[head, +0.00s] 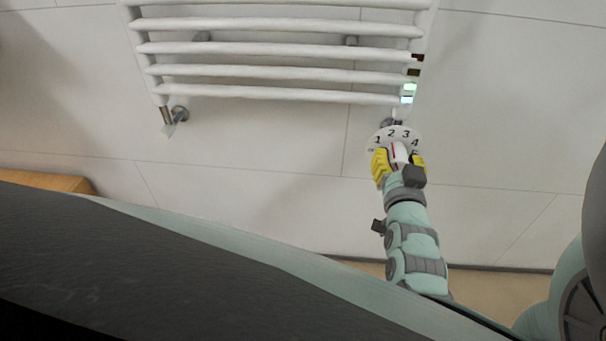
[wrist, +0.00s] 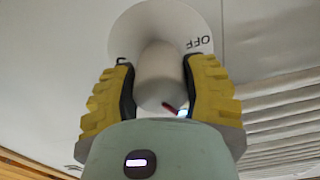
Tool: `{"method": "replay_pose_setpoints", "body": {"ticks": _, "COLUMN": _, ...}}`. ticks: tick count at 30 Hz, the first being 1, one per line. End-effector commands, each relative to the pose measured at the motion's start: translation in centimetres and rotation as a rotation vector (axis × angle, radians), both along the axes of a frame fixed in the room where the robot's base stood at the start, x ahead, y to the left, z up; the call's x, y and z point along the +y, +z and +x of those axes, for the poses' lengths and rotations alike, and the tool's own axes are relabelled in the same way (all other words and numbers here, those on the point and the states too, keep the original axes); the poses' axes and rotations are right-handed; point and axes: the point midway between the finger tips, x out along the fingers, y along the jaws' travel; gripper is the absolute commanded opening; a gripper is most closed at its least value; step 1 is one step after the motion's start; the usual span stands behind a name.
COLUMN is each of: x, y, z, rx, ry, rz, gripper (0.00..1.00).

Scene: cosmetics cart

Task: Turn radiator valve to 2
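In the wrist view, the dark pads of my gripper (wrist: 160,88) press against both sides of the knob (wrist: 160,75). OFF shows on the disc (wrist: 150,25) there.
The white radiator (head: 280,50) with several horizontal bars is on the tiled wall above. A metal pipe fitting (head: 179,115) sits under its left end. A wooden piece (head: 50,181) is at the left edge. The wall around the valve is clear.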

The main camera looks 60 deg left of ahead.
Motion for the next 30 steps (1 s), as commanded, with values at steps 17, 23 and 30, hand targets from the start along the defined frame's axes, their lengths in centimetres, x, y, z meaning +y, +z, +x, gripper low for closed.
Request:
{"method": "replay_pose_setpoints", "body": {"ticks": 17, "x": 0.04, "y": 0.17, "z": -0.01, "rx": 0.085, "ry": 0.002, "rz": 0.076, "gripper": 0.07}}
{"method": "replay_pose_setpoints", "body": {"ticks": 23, "x": 0.05, "y": 0.14, "z": -0.01, "rx": 0.087, "ry": 0.001, "rz": 0.080, "gripper": 0.07}}
{"method": "replay_pose_setpoints", "body": {"ticks": 30, "x": 0.05, "y": 0.09, "z": -0.02, "rx": 0.087, "ry": 0.002, "rz": 0.078, "gripper": 0.68}}
